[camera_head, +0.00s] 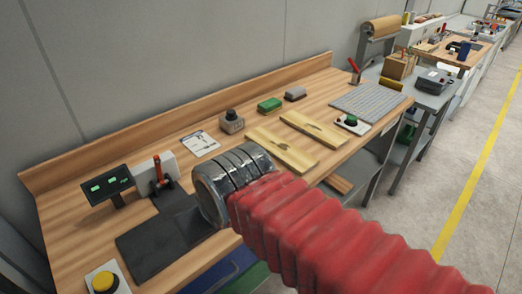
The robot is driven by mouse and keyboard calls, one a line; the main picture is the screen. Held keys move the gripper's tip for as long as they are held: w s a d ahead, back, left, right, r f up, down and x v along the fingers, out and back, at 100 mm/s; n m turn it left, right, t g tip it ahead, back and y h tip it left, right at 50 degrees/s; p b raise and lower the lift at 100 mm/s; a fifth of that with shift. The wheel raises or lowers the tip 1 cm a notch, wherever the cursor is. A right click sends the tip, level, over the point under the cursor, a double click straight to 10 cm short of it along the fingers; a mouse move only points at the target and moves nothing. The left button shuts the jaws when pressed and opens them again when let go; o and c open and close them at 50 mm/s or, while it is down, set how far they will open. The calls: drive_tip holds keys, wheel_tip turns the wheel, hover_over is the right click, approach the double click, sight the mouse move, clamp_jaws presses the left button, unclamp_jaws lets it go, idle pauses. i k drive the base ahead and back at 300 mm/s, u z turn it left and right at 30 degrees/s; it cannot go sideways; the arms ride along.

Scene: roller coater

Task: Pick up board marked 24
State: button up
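Two flat pale wooden boards lie side by side on the workbench, right of the middle: a nearer board (283,150) and a farther board (314,129). Each has a small dark mark near its middle. The marks are too small to read, so I cannot tell which is 24. My arm, in a red ribbed sleeve, comes in from the lower right. Its grey and black ringed end is over the front of the bench, left of and nearer than the boards. I cannot make out gripper fingers, and both boards lie apart from the arm.
On the workbench (110,165) are a display with green lights (107,184), a red-handled lever (158,172), a grey knob box (231,121), a green block (270,104), a green button (351,121), a grey mat (370,101) and a yellow button (104,281). Open floor (455,175) lies right.

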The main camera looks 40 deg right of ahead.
sight(301, 162)
drive_tip(key=u, duration=0.85)
drive_tip(key=k, duration=1.1)
drive_tip(key=z, duration=0.75)
drive_tip(key=i, duration=1)
drive_tip(key=z, duration=0.05)
